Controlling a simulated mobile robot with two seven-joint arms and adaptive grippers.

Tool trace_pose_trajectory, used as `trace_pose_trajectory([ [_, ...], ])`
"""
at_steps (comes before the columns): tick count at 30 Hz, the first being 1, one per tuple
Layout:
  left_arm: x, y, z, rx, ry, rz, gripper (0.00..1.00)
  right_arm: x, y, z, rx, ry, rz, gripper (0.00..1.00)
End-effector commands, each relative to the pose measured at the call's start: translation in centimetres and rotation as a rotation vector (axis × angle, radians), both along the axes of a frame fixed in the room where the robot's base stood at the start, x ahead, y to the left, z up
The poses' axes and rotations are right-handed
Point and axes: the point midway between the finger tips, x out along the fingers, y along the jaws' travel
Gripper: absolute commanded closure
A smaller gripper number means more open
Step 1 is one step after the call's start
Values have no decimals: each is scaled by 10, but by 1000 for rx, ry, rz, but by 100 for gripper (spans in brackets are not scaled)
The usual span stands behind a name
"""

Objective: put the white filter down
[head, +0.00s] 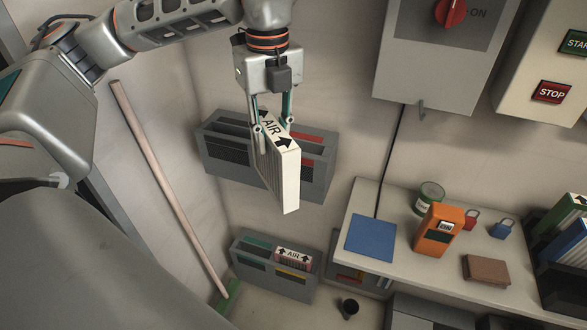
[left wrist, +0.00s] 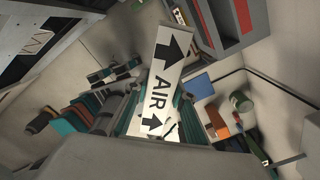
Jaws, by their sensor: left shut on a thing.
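My left gripper (head: 273,130) is shut on the white filter (head: 285,178), a thin panel with black arrows and "AIR" on its top edge. The filter hangs in the air, tilted in the picture, in front of the upper grey rack (head: 222,158); the gap to the rack is hard to judge. In the left wrist view, the filter's labelled edge (left wrist: 160,88) lies between the fingers. The upper rack has dark slots and a red-marked part at right; the filter hides its middle. A lower grey rack (head: 268,280) holds a pinkish filter (head: 294,257) marked "AIR". My right gripper is out of view.
A shelf (head: 400,262) at right carries a blue mat (head: 371,233), a green can (head: 429,195), an orange meter (head: 439,228), a brown wallet-like item (head: 486,269) and two padlocks. A pole (head: 170,188) leans at left. A switch box (head: 440,50) hangs upper right.

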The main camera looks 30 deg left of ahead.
Motion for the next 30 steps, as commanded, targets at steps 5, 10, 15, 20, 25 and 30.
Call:
trace_pose_trajectory([
  [5, -7, 10, 12, -8, -2, 396, 100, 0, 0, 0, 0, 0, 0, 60],
  [10, -11, 15, 19, -13, -1, 645, 100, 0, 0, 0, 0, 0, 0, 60],
  [15, -9, 17, 22, -15, 0, 743, 100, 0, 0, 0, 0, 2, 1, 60],
  [20, 19, 24, 24, -14, 1, 754, 100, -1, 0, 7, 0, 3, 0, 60],
  [25, 60, 33, 25, -15, 1, 753, 100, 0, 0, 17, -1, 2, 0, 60],
  [30, 99, 43, 24, -15, 1, 750, 100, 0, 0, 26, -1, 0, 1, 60],
])
